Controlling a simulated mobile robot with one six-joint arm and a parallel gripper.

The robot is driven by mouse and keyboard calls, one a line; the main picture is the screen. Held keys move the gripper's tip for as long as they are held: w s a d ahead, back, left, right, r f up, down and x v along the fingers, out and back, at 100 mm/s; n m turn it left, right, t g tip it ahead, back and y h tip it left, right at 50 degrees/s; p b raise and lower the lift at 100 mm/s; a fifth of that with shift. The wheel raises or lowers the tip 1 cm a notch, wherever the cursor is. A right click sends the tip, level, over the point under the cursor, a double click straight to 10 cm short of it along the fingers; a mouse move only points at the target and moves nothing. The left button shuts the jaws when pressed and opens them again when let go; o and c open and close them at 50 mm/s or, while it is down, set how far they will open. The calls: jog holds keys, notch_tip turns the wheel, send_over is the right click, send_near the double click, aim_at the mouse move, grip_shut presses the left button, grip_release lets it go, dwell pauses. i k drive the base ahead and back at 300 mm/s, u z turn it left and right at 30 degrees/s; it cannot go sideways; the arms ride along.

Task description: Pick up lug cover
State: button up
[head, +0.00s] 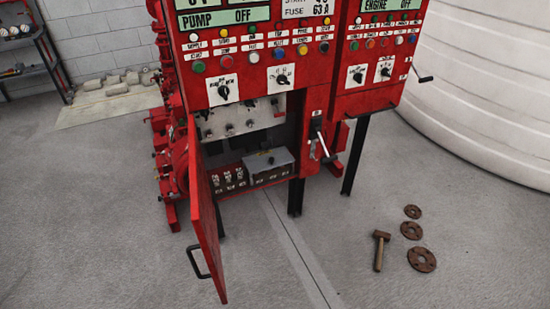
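A grey box-like cover (268,160), which looks like the lug cover, sits in the lower right of the open compartment of the red pump cabinet (300,95). It has a small dark knob or handle on its top. To its left, a row of small white-and-dark terminals or breakers (228,179) is uncovered. The red cabinet door (207,225) stands swung open toward me, with a black handle (197,263) low on it. My gripper is not in this view.
A lever (321,140) sticks out from the cabinet front, right of the opening. A hammer (380,250) and rusty flanges (412,231) lie on the floor at right. A white tank (490,90) stands at far right. Floor in front is mostly clear.

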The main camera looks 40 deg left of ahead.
aim_at(268, 157)
jog(key=i, duration=0.95)
jog(key=u, duration=2.55)
jog(key=i, duration=0.1)
jog(key=z, duration=1.25)
jog(key=k, duration=0.25)
jog(key=u, duration=2.7)
